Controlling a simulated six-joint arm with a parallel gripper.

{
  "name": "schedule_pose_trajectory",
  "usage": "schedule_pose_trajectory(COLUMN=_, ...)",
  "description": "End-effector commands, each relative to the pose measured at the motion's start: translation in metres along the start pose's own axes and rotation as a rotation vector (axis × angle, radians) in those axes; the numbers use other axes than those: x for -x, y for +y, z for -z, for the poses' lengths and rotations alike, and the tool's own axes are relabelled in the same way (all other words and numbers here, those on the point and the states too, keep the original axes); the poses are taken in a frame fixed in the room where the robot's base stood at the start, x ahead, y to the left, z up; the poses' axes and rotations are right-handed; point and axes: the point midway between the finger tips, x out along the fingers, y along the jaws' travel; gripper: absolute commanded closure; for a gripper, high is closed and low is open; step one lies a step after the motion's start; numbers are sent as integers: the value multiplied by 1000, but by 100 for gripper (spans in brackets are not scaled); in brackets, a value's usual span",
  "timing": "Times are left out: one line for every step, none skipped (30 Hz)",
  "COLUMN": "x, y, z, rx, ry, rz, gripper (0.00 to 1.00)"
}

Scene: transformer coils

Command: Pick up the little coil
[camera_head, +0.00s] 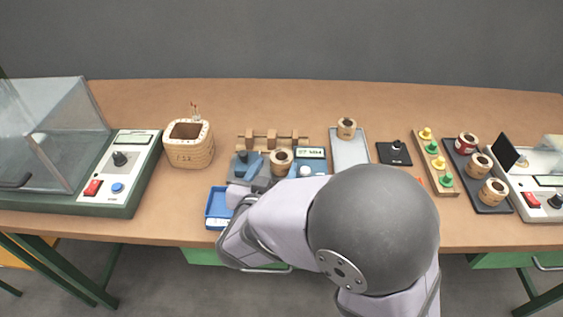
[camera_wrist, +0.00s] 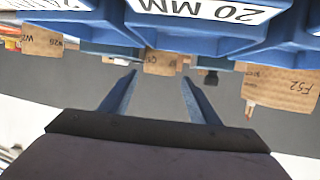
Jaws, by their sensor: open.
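Several tan coils are in the head view, and I cannot tell for sure which is the little coil. One small coil (camera_head: 281,162) sits on the blue-grey device in the middle, and another (camera_head: 346,128) stands on a grey plate. A larger squarish coil (camera_head: 188,145) with wire leads stands to the left. My gripper (camera_wrist: 160,78) is open in the wrist view, with no object held between its fingers. A tan coil (camera_wrist: 160,63) shows past the fingertips, partly hidden by blue parts. In the head view my arm hides the gripper.
A blue tray (camera_head: 214,221) lies left of my arm at the table's front edge. Blue parts with a "20 MM" label (camera_wrist: 205,10) fill the top of the wrist view. A dark tray (camera_head: 463,176) with several coils and a peg board (camera_head: 448,187) are at right.

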Motion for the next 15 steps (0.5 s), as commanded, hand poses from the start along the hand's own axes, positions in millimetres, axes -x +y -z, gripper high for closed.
schedule_pose_trajectory(x=-8, y=2, z=-1, rx=-1, ry=-1, rz=-5, gripper=44)
schedule_pose_trajectory(x=-12, y=2, z=-1, rx=0, ry=0, rz=-5, gripper=44)
schedule_pose_trajectory(x=-18, y=3, z=-1, rx=-1, ry=0, rz=-6, gripper=44)
schedule_pose_trajectory(x=-21, y=3, z=-1, rx=-1, ry=0, rz=-4, gripper=44)
schedule_pose_trajectory(x=-25, y=2, z=-2, rx=-1, ry=-1, rz=-4, gripper=44)
schedule_pose_trajectory(x=-29, y=2, z=-1, rx=-1, ry=-1, rz=-4, gripper=44)
schedule_pose_trajectory(x=-31, y=2, z=-1, rx=-1, ry=0, rz=-2, gripper=44)
schedule_pose_trajectory(x=-34, y=2, z=-1, rx=-1, ry=0, rz=-2, gripper=44)
schedule_pose_trajectory(x=-36, y=2, z=-1, rx=-1, ry=0, rz=-2, gripper=44)
schedule_pose_trajectory(x=-37, y=2, z=-1, rx=-1, ry=0, rz=-2, gripper=44)
schedule_pose_trajectory(x=-38, y=2, z=-1, rx=-1, ry=0, rz=-1, gripper=44)
schedule_pose_trajectory(x=-39, y=2, z=-1, rx=0, ry=0, rz=0, gripper=44)
schedule_pose_trajectory(x=-39, y=2, z=-1, rx=0, ry=0, rz=1, gripper=44)
schedule_pose_trajectory(x=-39, y=1, z=-1, rx=0, ry=0, rz=1, gripper=44)
schedule_pose_trajectory(x=-39, y=1, z=0, rx=0, ry=0, rz=1, gripper=44)
